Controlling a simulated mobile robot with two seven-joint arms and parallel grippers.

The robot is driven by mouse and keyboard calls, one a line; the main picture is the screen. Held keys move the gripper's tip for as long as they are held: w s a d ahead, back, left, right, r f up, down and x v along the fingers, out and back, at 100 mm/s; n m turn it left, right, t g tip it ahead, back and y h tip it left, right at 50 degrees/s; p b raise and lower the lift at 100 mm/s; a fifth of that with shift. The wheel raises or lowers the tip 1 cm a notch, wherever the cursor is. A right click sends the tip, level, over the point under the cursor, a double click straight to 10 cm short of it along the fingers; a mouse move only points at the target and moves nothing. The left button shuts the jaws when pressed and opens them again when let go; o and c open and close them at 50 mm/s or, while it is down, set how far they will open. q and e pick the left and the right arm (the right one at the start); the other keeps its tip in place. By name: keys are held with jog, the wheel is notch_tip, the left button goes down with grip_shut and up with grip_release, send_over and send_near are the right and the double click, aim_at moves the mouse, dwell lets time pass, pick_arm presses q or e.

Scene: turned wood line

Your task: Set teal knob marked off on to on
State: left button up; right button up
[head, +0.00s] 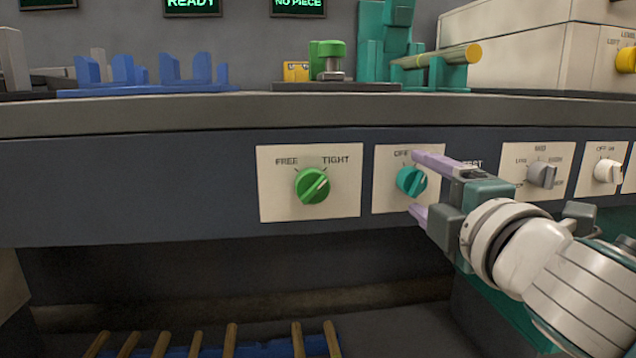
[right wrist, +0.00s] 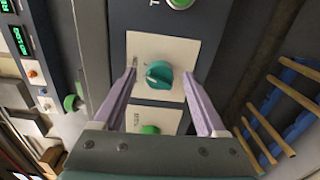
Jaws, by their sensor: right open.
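The teal knob (head: 411,181) sits on a cream plate (head: 382,200) on the dark front panel. "OFF" shows on the plate in the head view; the rest of its lettering is hidden behind my gripper. My right gripper (head: 418,184) is open, with one lilac finger above the knob and one below it. In the right wrist view the knob (right wrist: 159,74) lies between and beyond the open fingers (right wrist: 170,104), with a gap on each side. I cannot tell clearly where the knob's pointer stands. My left gripper is not in view.
A green FREE/TIGHT knob (head: 312,186) is left of the teal one. A grey knob (head: 542,174) and a white knob (head: 607,171) are to the right. The bench edge (head: 200,113) runs above the panel. Wooden rods (head: 231,341) lie below.

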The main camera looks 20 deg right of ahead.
jog(key=v, duration=1)
jog(key=shift+p, duration=0.4)
jog(key=shift+w, duration=0.1)
